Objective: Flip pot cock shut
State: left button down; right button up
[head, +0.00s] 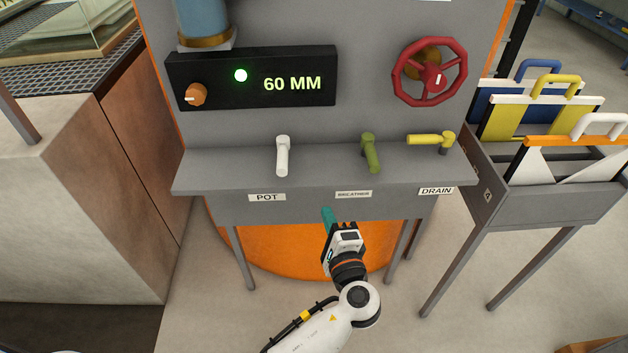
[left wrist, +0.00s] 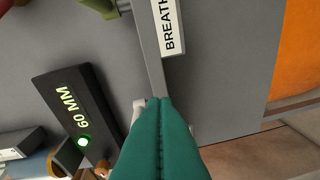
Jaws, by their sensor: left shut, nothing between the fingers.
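The pot cock (head: 283,155) has a white lever on the grey shelf above the POT label (head: 267,198). Its lever points out toward the shelf's front edge. My left gripper (head: 328,215) has teal fingers, closed together and empty. It is in front of the shelf's front face, below and to the right of the pot cock, near the BREATHER label (head: 353,194), and apart from the lever. In the left wrist view, the closed fingers (left wrist: 160,105) hide most of a white piece (left wrist: 138,107), which looks like the pot cock. My right gripper is not in view.
A green breather cock (head: 370,152) points forward, and a yellow drain cock (head: 430,139) lies sideways to the left. Behind are a black panel (head: 250,78) reading 60 MM with a green light, and a red handwheel (head: 430,72). A rack (head: 484,190) of coloured boards stands at right.

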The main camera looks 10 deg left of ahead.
aim_at(298, 185)
pick_arm(q)
jog(key=shift+n+t+y, duration=0.3)
jog(key=shift+y, duration=0.2)
jog(key=w+a+r, duration=0.1)
jog(key=w, duration=0.1)
jog(key=w+a+r+p, duration=0.1)
jog(key=w+a, duration=0.1)
jog(key=w, duration=0.1)
jog(key=w+a+r+p, duration=0.1)
jog(key=w+r, duration=0.1)
jog(key=w, duration=0.1)
jog(key=shift+a+r, duration=0.1)
jog(key=shift+a, duration=0.25)
jog(key=a, duration=0.1)
jog(key=a+p, duration=0.2)
jog(key=shift+s+a+r, duration=0.1)
jog(key=shift+s+r, duration=0.15)
jog(key=shift+s, duration=0.1)
jog(key=shift+s+a, duration=0.2)
jog(key=shift+a, duration=0.15)
jog(key=shift+w, duration=0.1)
